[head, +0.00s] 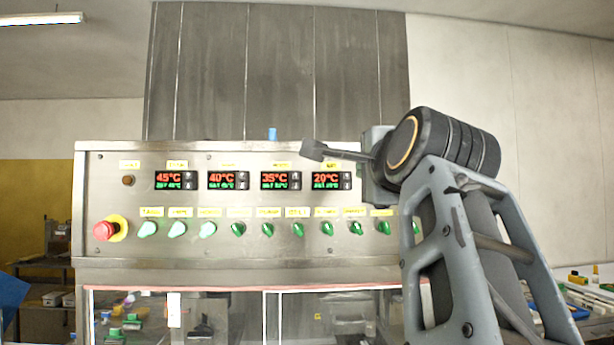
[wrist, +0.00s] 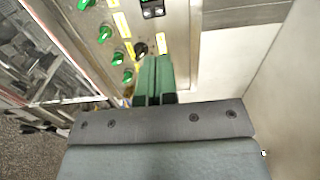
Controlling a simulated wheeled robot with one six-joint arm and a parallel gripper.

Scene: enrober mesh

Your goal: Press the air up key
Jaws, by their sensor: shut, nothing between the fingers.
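The steel control panel (head: 120,240) faces me in the head view. It carries a row of red and green displays reading 45, 40, 35 and 20°C, each with a small pair of grey keys at its right side. The yellow labels above are too small to read, so I cannot tell which pair is the air one. The rightmost pair of keys (head: 346,180) is by the 20°C display (head: 325,180); a key pair (wrist: 152,12) shows at the wrist view's top edge. My gripper (head: 313,150) is shut and empty, in front of the panel's upper edge. Its fingers (wrist: 154,80) touch each other.
A row of green knobs (head: 238,229) runs below the displays. A red emergency button (head: 104,231) is at the panel's left and a brown round lamp (head: 128,180) is above it. A glazed opening (head: 240,310) lies under the panel.

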